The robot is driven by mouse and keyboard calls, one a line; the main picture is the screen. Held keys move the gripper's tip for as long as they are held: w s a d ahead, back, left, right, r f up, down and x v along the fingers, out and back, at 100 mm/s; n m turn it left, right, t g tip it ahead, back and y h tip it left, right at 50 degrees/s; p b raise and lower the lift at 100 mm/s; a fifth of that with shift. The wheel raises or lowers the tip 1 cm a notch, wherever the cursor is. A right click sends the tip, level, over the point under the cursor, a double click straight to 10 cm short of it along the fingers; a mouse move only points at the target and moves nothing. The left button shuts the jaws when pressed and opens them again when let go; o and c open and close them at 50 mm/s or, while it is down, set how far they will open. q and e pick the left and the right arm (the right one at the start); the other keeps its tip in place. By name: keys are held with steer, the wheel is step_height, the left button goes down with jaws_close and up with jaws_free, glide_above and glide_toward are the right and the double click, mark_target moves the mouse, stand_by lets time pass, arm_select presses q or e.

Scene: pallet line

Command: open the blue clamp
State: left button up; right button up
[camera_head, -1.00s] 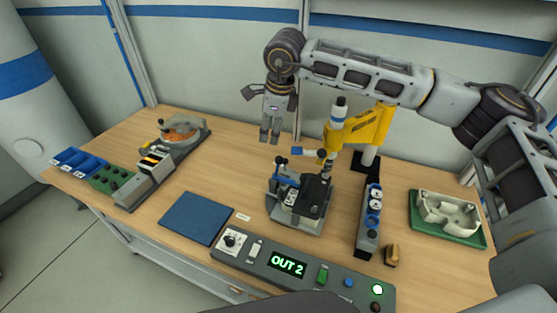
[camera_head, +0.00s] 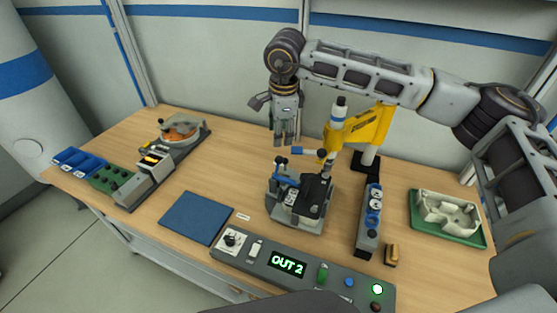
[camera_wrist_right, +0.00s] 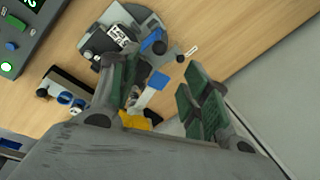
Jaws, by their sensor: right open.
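The blue clamp (camera_head: 287,181) is on the left side of the small grey fixture (camera_head: 300,219) in the middle of the bench. In the right wrist view, a blue clamp part (camera_wrist_right: 153,42) shows beside the fixture's white label. My right gripper (camera_head: 284,139) hangs fingers down, above and behind the clamp, apart from it. In the right wrist view its green-padded fingers (camera_wrist_right: 160,95) are spread with nothing held between them. I cannot tell the clamp's exact lever position. My left gripper is not in view.
A control panel reading OUT 2 (camera_head: 287,264) lies in front. A grey block with round fittings (camera_head: 368,232) stands right. A blue mat (camera_head: 196,218) lies left.

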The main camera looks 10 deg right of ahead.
mark_target(279, 157)
steer(key=shift+w+f+p, duration=0.45)
steer(key=shift+f, duration=1.8)
steer(key=shift+w+f+p, duration=0.4)
steer(key=shift+w+f, duration=0.05)
steer(key=shift+f, duration=1.8)
steer(key=shift+w+f+p, duration=0.45)
steer(key=shift+f, duration=1.8)
jaws_close()
